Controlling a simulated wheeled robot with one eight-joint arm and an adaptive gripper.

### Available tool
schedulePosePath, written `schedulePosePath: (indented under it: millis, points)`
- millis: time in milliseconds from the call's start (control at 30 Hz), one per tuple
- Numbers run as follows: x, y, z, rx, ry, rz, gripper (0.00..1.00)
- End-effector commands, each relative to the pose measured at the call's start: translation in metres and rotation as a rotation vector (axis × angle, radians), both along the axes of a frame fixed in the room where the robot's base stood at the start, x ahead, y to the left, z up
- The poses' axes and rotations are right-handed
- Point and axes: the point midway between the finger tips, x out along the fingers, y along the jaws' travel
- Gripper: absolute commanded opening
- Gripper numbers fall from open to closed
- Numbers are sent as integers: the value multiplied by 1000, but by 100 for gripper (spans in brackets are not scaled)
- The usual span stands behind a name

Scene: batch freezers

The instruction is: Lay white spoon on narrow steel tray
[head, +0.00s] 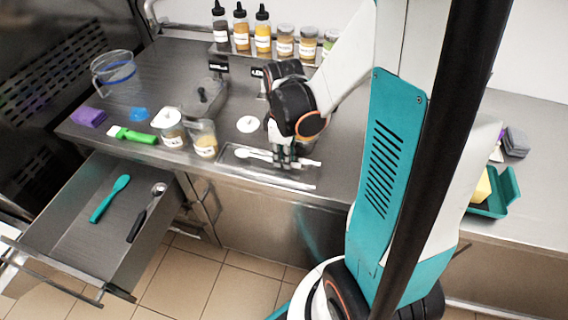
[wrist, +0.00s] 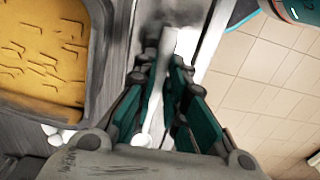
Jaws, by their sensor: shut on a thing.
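The white spoon (head: 255,154) lies lengthwise over the narrow steel tray (head: 290,182), near the front edge of the counter. My gripper (head: 285,162) is above the tray, pointing down and shut on the spoon's handle. In the wrist view the white spoon (wrist: 156,105) runs between the dark green finger pads of my gripper (wrist: 168,100). The spoon is low over the tray; I cannot tell whether it touches the tray floor. My fingers hide part of the handle and part of the tray.
A tub with yellow-orange contents (head: 206,142) and a white-lidded jar (head: 171,130) stand left of the tray. An open drawer (head: 70,235) holds a teal spatula (head: 109,198) and a scoop (head: 146,212). Bottles and jars (head: 262,35) line the back. A white disc (head: 248,124) lies behind the tray.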

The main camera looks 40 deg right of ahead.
Motion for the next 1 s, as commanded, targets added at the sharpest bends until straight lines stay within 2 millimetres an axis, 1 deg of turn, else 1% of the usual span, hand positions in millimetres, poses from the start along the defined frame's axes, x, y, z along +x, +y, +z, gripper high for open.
schedulePosePath:
  millis: [33, 100, 367, 500, 533, 600, 900, 1000]
  points:
    - [0, 0, -11, 0, 0, 0, 0]
    - [0, 0, -15, 0, 0, 0, 0]
    - [0, 0, -13, 0, 0, 0, 0]
    - [0, 0, -17, 0, 0, 0, 0]
    - [0, 0, -17, 0, 0, 0, 16]
    - [0, 0, -16, 0, 0, 0, 32]
    - [0, 0, -16, 0, 0, 0, 32]
    - [0, 0, -13, 0, 0, 0, 32]
